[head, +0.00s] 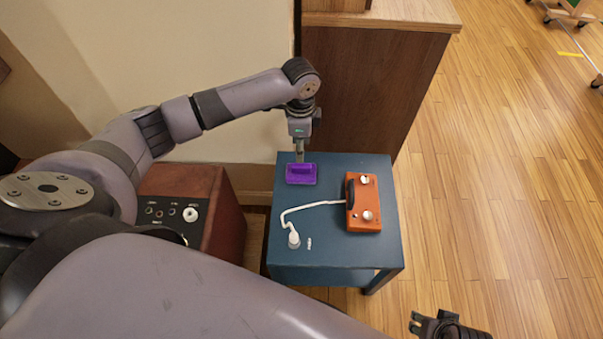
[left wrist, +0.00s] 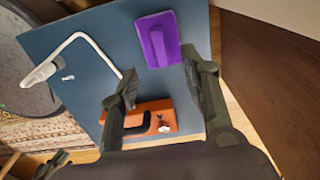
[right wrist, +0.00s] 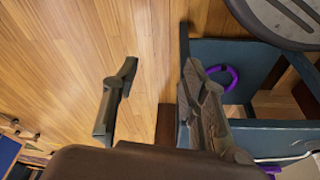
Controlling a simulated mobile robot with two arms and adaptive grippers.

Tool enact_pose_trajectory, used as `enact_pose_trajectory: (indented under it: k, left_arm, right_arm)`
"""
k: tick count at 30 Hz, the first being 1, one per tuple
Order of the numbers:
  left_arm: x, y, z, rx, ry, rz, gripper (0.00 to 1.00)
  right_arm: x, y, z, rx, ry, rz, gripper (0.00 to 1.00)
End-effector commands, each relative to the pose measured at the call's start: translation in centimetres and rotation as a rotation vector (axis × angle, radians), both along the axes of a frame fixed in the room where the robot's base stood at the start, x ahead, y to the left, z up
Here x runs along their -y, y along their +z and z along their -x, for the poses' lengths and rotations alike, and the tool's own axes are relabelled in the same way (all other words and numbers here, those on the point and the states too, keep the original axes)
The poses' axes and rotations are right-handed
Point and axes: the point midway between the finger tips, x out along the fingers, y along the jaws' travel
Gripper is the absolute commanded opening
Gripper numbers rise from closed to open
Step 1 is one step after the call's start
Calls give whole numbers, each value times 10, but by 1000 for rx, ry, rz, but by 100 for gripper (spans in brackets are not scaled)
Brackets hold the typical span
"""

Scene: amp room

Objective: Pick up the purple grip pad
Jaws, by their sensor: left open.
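The purple grip pad (head: 302,180), a flat rectangular block with a raised middle part, lies near the far left corner of the blue table (head: 335,255). My left gripper (head: 299,157) points down over its far edge. In the left wrist view, the pad (left wrist: 150,30) shows beyond the spread fingertips of my left gripper (left wrist: 159,62), with nothing held; whether a finger touches it I cannot tell. My right gripper (head: 414,323) is low at the front right of the head view, off the table. The right wrist view shows its fingers (right wrist: 161,64) apart and empty.
An orange box (head: 375,212) with knobs and a black handle lies right of the pad. A white cable (head: 310,207) runs to a white plug-like piece (head: 293,240). A reddish-brown amp (head: 225,218) stands left. A wooden cabinet (head: 370,90) rises behind. A purple ring (right wrist: 233,78) shows near the table frame.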

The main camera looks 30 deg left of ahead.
Motion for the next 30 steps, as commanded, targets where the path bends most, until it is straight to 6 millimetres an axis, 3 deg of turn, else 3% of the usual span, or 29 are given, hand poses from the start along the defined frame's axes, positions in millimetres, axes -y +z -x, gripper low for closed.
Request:
enact_pose_trajectory:
  k: [3, 13, 21, 30]
  left_arm:
    - [0, -20, 0, -1, 0, 0, 42]
    - [1, -39, 0, 0, 0, -1, 42]
    - [2, -72, 0, 0, 0, 0, 42]
    - [2, -82, 0, 2, -1, 0, 42]
  right_arm:
    - [1, 17, 0, 11, -1, 0, 40]
    - [1, 41, 3, 23, -3, -1, 40]
    - [3, 79, 12, 45, -6, -1, 40]
    - [4, 91, 16, 48, -7, -1, 40]
